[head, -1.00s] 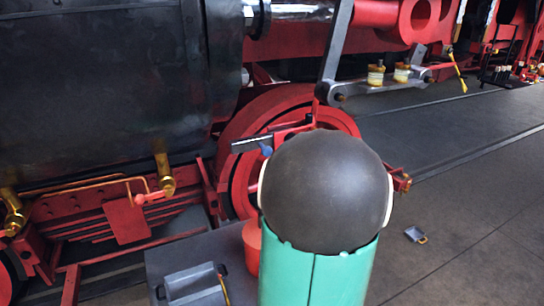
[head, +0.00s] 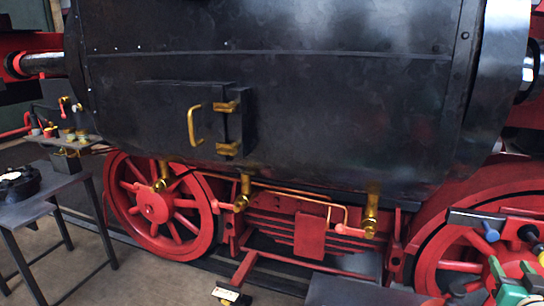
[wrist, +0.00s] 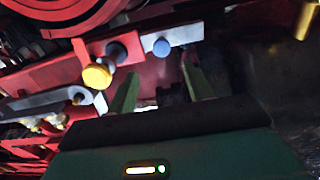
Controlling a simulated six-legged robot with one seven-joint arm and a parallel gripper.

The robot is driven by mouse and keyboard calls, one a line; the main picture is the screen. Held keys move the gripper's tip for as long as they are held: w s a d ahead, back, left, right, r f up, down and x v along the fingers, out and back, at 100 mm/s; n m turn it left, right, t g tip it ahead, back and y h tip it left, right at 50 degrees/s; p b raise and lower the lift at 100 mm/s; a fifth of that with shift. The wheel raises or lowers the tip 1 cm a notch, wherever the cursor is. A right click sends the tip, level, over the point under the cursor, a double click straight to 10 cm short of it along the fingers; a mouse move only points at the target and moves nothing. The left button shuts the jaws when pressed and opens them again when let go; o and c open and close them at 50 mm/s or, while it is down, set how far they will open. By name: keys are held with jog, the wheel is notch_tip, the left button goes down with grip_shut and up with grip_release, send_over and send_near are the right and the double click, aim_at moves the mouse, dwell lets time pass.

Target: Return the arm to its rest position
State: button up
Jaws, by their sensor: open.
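My gripper (wrist: 163,82) shows in the wrist view with its two green fingers apart and nothing between them. Beyond the fingers are a red bar with a yellow knob (wrist: 97,76) and a blue knob (wrist: 161,47); I cannot tell how far away they are. In the head view, green parts that look like my gripper (head: 512,284) show at the lower right edge, in front of the red wheel (head: 440,262). The rest of the arm is out of the head view.
The black locomotive cylinder (head: 290,110) with a brass handle fills the middle. A dark table (head: 40,200) holding a black object stands at the left. A grey surface (head: 350,291) lies at the bottom right. Some bare floor shows at the lower left.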

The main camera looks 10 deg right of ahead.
jog(key=w+a+r+g+y, duration=0.1)
jog(key=w+a+g, duration=0.15)
jog(key=a, duration=0.45)
jog(key=w+a+r+n+g+y, duration=0.1)
jog(key=w+a, duration=0.3)
jog(key=a, duration=0.2)
jog(key=w+a+r+g+y, duration=0.1)
jog(key=w+a, duration=0.2)
jog(key=a, duration=0.4)
jog(key=s+a+f+n+g+y, duration=0.1)
jog(key=s+a+y, duration=0.1)
jog(key=a, duration=0.6)
jog(key=s+a+f+n+g+y, duration=0.1)
jog(key=s+a+n+g+y, duration=0.1)
jog(key=s+a, duration=0.3)
jog(key=s+a+f+n+g+y, duration=0.1)
jog(key=s+a, duration=0.3)
jog(key=a, duration=0.8)
jog(key=shift+f+n+g+y, duration=0.25)
jog(key=shift+n+g+y, duration=0.3)
jog(key=shift+n+y, duration=0.05)
jog(key=shift+s+d, duration=0.1)
jog(key=c, duration=0.3)
jog(key=shift+d, duration=0.1)
